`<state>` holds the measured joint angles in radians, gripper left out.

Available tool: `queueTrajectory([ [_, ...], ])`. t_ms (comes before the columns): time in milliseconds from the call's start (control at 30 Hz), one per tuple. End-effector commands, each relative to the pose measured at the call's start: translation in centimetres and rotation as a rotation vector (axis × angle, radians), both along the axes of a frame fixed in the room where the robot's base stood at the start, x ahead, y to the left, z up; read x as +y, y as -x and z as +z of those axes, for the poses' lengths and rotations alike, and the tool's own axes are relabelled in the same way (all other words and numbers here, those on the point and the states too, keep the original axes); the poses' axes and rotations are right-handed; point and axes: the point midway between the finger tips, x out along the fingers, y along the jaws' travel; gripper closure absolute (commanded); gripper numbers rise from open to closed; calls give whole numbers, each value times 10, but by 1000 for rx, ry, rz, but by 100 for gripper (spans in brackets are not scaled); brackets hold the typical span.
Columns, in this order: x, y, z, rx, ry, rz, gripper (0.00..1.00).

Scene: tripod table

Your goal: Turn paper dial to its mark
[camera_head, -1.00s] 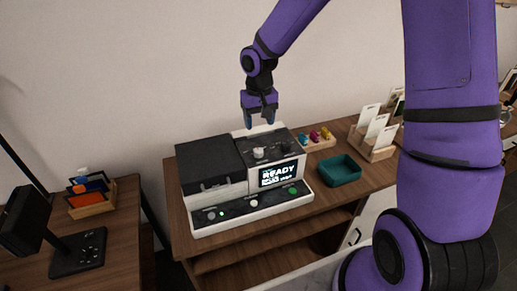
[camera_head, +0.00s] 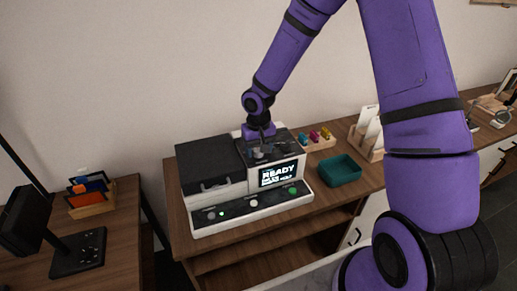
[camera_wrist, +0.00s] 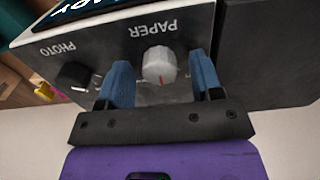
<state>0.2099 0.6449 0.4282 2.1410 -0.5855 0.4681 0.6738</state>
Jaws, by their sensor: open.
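The paper dial (camera_wrist: 159,66) is a light grey ribbed knob with a red line, under the upside-down word PAPER in the wrist view. It sits on the dark top panel of the printer (camera_head: 213,229). My gripper (camera_wrist: 162,80) is open, with one blue finger on each side of the dial and a gap showing on both sides. In the head view my gripper (camera_head: 261,146) points down over the panel and largely hides the dial. Small pale marks show near the dial; which one is its mark I cannot tell.
A black PHOTO knob (camera_wrist: 74,76) is beside the paper dial. The printer's black lid (camera_head: 208,165) is to the left, and a lit READY screen (camera_head: 278,173) faces front. A teal tray (camera_head: 340,170) and a holder with small coloured items (camera_head: 316,138) stand to the right.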

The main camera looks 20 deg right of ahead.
Motion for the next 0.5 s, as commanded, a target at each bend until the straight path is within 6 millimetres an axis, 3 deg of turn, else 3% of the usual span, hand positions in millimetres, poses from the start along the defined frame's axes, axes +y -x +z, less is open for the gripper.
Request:
queueTrajectory([
  [233,0,0,-1,0,0,0,43],
  [433,0,0,0,0,0,0,88],
  [500,0,0,0,1,0,0,89],
])
